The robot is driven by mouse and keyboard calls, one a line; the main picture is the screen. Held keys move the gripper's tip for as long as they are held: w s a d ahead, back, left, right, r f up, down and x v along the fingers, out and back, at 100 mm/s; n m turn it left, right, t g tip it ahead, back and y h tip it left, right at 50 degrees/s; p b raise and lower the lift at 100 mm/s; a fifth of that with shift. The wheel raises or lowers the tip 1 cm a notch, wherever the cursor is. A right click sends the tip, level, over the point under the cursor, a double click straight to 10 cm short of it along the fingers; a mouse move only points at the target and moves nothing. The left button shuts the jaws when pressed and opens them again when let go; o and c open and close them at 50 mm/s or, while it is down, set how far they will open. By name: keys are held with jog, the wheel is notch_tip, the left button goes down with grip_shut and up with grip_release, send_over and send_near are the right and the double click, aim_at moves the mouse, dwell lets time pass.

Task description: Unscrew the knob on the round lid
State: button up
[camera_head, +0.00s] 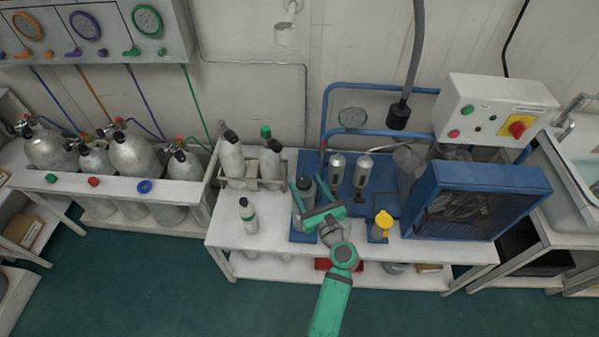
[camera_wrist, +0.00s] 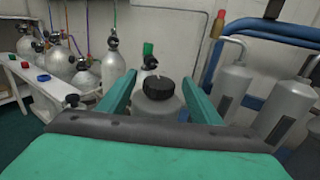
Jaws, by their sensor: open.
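A grey canister (camera_wrist: 157,108) with a round lid and a black ribbed knob (camera_wrist: 159,88) stands between my fingers in the wrist view. In the head view the canister (camera_head: 299,204) stands upright on the left of the blue base on the bench, with the dark knob (camera_head: 304,183) on top. My gripper (camera_head: 306,181) is open. In the wrist view its green fingers (camera_wrist: 158,78) reach along both sides of the knob with gaps visible, and it holds nothing. The canister's lower part is hidden behind my gripper.
Two grey filter cylinders (camera_head: 349,172) with bent pipes stand close right of my gripper. A yellow-capped bottle (camera_head: 381,224) and a blue radiator box (camera_head: 474,203) stand farther right. Small tanks (camera_head: 231,157) stand on the left. Bare bench top (camera_head: 272,215) shows at the front left.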

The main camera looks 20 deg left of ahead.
jog(key=x, duration=0.5)
jog(key=shift+w+a, duration=0.2)
jog(key=shift+a, duration=0.1)
jog(key=c, duration=1.1)
